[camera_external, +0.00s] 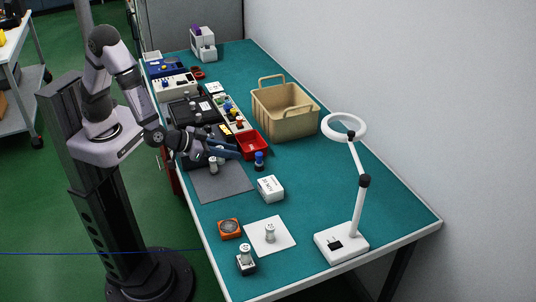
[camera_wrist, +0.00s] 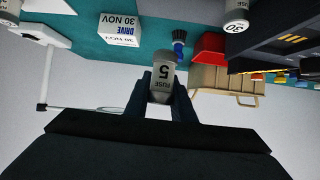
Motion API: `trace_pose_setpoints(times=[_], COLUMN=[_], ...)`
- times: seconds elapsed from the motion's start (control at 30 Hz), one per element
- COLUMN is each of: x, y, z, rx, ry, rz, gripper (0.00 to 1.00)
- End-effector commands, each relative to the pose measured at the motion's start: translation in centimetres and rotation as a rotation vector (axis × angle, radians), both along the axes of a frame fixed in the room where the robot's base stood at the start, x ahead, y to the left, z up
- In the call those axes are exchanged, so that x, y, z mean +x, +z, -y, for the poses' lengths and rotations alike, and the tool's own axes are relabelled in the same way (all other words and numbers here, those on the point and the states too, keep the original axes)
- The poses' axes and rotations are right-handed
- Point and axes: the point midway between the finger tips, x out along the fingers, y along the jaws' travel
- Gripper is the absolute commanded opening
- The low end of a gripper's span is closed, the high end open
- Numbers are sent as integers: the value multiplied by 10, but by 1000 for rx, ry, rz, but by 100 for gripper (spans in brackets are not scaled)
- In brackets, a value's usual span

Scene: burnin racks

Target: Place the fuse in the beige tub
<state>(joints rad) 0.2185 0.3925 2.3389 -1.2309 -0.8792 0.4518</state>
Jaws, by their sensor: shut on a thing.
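The fuse (camera_wrist: 162,80), a grey cylinder marked FUSE 5, is between the fingers of my gripper (camera_wrist: 164,95) in the wrist view, which is upside down. My gripper (camera_external: 232,152) is shut on it above the bench, at the near side of the tub; I cannot clearly make out the held fuse in the external view. The beige tub (camera_external: 284,124) stands by the wall with its two handles up and looks empty. It also shows in the wrist view (camera_wrist: 208,80), apart from the fuse.
A grey cylinder (camera_external: 213,166) shows by the grey mat (camera_external: 222,187). A white box (camera_external: 271,188) and a ring lamp (camera_external: 343,126) are to the right. Equipment crowds the far left.

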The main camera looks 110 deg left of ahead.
Motion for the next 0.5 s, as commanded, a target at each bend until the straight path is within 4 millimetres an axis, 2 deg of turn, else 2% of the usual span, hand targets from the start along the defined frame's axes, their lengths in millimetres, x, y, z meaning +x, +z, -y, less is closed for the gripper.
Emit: trace_pose_setpoints(times=[0.27, 0.5], x=[1, 0], y=[-4, -36], z=[0, 0], rx=[-1, 2], ry=[-20, -21], rz=[0, -3], gripper=[0, 0])
